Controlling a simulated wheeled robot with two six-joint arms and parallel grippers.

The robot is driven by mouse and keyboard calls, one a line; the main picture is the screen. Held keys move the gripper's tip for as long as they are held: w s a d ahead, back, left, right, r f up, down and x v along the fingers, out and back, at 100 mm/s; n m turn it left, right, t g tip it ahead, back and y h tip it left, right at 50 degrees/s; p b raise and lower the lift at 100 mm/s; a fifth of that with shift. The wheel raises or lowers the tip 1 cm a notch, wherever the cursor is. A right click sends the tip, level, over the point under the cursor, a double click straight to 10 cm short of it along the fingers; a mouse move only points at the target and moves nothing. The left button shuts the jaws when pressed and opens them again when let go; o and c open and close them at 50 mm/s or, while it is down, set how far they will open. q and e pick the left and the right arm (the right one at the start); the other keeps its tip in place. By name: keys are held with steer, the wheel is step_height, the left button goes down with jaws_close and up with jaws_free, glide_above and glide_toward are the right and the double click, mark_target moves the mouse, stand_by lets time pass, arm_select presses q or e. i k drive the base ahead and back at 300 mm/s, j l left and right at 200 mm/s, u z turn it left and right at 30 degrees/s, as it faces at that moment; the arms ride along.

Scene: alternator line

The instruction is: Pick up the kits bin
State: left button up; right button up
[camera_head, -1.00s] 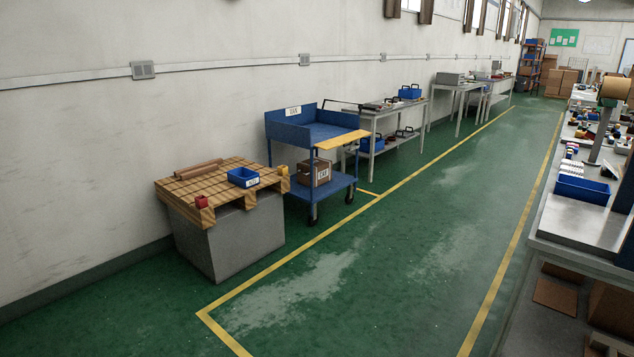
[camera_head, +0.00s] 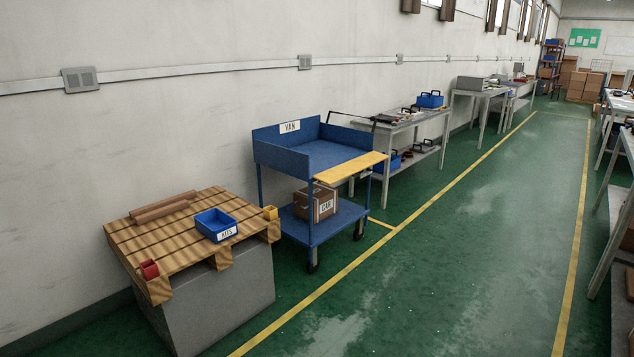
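The kits bin (camera_head: 215,225) is a small open blue bin with a white label reading "KITS" on its front. It sits upright on a wooden pallet top (camera_head: 180,248) that rests on a grey block (camera_head: 225,303), at the lower left of the head view. The bin looks empty. Neither of my grippers shows in the head view.
A red item (camera_head: 149,269), a yellow item (camera_head: 270,212) and brown rolls (camera_head: 163,206) share the pallet top. A blue cart (camera_head: 318,158) labelled "VAN" stands just beyond, with a carton (camera_head: 316,204) below. Green floor (camera_head: 450,260) to the right is clear.

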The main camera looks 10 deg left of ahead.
mark_target(215, 224)
steer(key=i, duration=2.1)
